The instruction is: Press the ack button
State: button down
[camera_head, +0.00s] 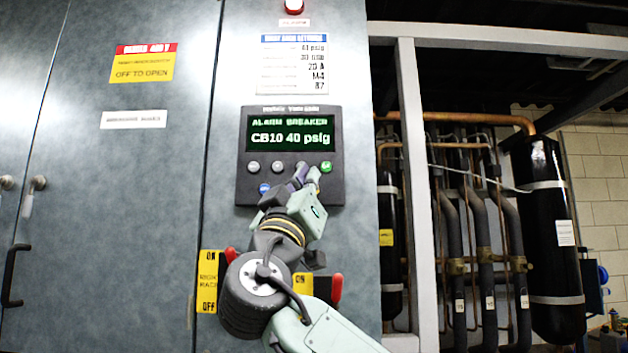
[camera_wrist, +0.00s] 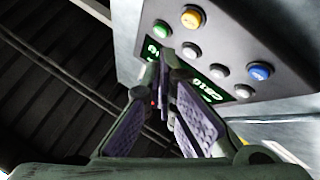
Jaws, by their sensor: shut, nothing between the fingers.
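The dark control panel (camera_head: 246,140) has a green-lit screen (camera_head: 290,134) reading "ALARM BREAKER CB10 40 psig". Below the screen I see two grey buttons (camera_head: 253,166), a green button (camera_head: 326,166) and a blue button (camera_head: 264,189). My gripper (camera_head: 306,174) is in front of the lower panel and hides other buttons. In the wrist view my gripper (camera_wrist: 165,62) is shut and empty, its tips near the green button (camera_wrist: 161,29) and a grey button (camera_wrist: 192,51). A yellow button (camera_wrist: 192,18) also shows there. I cannot tell whether the tips touch, or which button is ack.
Red switch handles (camera_head: 336,289) with yellow ON/OFF labels (camera_head: 208,282) are beside my arm. A red lamp (camera_head: 293,6) and a white data plate (camera_head: 294,64) are above the panel. A grey frame post (camera_head: 413,180) and black pipework stand to the right.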

jog(key=shift+w, duration=1.25)
jog(key=shift+w, duration=0.15)
dwell(0.4)
jog(key=shift+w, duration=0.3)
jog(key=shift+w, duration=0.4)
dwell(0.8)
jog(key=shift+s, duration=0.1)
jog(key=shift+s+f+b, duration=0.1)
jog(key=shift+s+b, duration=0.3)
jog(key=shift+s, duration=0.3)
